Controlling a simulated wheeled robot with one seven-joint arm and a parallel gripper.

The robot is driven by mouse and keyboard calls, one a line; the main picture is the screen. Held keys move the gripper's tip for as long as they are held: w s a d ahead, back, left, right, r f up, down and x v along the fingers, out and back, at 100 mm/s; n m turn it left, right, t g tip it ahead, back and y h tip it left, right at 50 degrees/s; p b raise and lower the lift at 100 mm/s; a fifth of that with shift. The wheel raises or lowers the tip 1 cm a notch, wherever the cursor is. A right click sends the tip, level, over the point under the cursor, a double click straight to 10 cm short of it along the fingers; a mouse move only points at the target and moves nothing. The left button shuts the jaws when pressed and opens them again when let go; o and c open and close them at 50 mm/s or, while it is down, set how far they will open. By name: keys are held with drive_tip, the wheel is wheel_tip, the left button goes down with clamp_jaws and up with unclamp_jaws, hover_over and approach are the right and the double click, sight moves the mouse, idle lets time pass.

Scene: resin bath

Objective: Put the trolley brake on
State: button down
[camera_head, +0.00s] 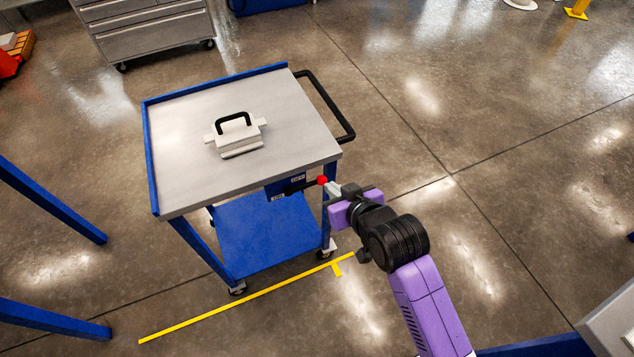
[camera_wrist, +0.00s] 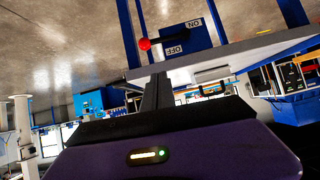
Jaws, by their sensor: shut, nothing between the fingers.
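The trolley (camera_head: 178,130) has a grey top and a blue frame. Its brake lever, dark with a red knob (camera_head: 322,181), sticks out from a blue plate (camera_head: 271,188) under the top's near right edge. In the wrist view the red knob (camera_wrist: 145,44) lies beside the OFF label (camera_wrist: 175,50), with the ON label (camera_wrist: 195,23) farther up. My gripper (camera_head: 333,187) is shut and empty, its tips close to the knob. The wrist view shows the dark fingers (camera_wrist: 157,88) together just below the knob; whether they touch the lever cannot be told.
A white block with a black handle (camera_head: 236,134) rests on the trolley top. A black push handle (camera_head: 330,108) is on the trolley's right side. A yellow line (camera_head: 240,300) marks the floor in front. A grey drawer cabinet (camera_head: 150,32) stands behind. Floor to the right is clear.

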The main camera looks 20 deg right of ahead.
hover_over(316, 183)
drive_tip(key=s, duration=0.2)
wheel_tip(316, 183, down, 6)
drive_tip(key=shift+a+f+p, duration=0.15)
drive_tip(key=shift+a+f, duration=0.1)
drive_tip(key=shift+f, duration=0.3)
drive_tip(key=shift+a+f+p, duration=0.15)
drive_tip(key=shift+a+f, duration=0.05)
drive_tip(key=shift+f, duration=0.95)
drive_tip(key=shift+f, duration=0.15)
